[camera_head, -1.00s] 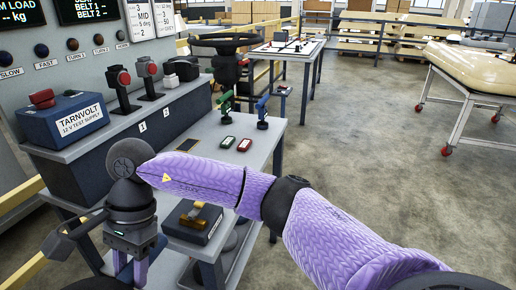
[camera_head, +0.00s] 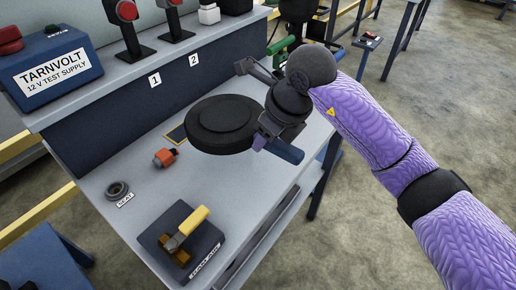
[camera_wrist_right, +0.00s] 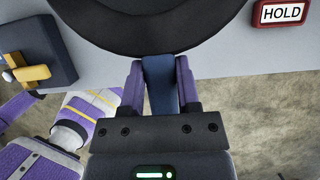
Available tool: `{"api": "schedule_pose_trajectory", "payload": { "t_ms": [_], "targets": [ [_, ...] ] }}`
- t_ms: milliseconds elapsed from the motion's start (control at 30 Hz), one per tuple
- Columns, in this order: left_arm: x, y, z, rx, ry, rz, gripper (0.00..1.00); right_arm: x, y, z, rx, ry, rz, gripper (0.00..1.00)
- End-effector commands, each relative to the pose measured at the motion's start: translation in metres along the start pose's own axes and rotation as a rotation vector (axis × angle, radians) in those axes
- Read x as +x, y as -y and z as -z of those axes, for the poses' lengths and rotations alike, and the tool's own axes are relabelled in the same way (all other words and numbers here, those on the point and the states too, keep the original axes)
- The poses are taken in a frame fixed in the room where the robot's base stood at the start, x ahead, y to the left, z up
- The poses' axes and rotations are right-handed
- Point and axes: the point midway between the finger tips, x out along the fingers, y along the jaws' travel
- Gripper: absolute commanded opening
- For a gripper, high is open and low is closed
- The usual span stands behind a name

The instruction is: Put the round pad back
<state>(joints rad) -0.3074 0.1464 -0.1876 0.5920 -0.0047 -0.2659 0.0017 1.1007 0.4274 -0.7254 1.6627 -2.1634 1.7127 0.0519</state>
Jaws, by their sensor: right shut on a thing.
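The round pad (camera_head: 215,125) is a black disc with a raised middle, and it hangs over the grey bench top in the head view. Its lower side is hidden, so I cannot tell how far above the bench it is. My right gripper (camera_head: 268,140) is at the pad's right side. In the right wrist view the gripper (camera_wrist_right: 160,85) is shut on a blue handle (camera_wrist_right: 158,75) that runs to the black pad (camera_wrist_right: 150,25). The handle's blue end (camera_head: 287,151) shows below the gripper in the head view. My left gripper is not in view.
A grey ring (camera_head: 118,190) labelled SEAT, an orange-red part (camera_head: 164,157) and a dark block with a yellow lever (camera_head: 182,240) stand on the bench (camera_head: 140,215). A raised ledge numbered 1 and 2 (camera_head: 120,95) bounds the back. The bench's front middle is clear.

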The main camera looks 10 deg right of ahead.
Motion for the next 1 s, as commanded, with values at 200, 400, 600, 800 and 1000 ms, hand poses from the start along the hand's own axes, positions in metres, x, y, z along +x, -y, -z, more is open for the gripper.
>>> {"api": "schedule_pose_trajectory", "payload": {
  "t_ms": [200, 400, 600, 800, 1000],
  "targets": [
    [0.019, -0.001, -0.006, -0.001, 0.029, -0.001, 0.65, 0.040, 0.000, 0.016, -0.001, 0.000, -0.003, 0.00],
    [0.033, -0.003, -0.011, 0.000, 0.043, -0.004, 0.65, 0.071, 0.000, 0.029, 0.000, 0.000, -0.003, 0.00],
    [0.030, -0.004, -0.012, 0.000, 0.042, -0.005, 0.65, 0.070, 0.000, 0.030, -0.002, -0.003, -0.001, 0.43],
    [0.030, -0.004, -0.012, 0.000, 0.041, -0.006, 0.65, 0.070, 0.000, 0.029, -0.002, -0.002, -0.001, 0.76],
    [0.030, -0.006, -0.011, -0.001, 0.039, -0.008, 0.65, 0.069, 0.000, 0.029, -0.003, -0.001, -0.001, 0.76]
  ]
}}
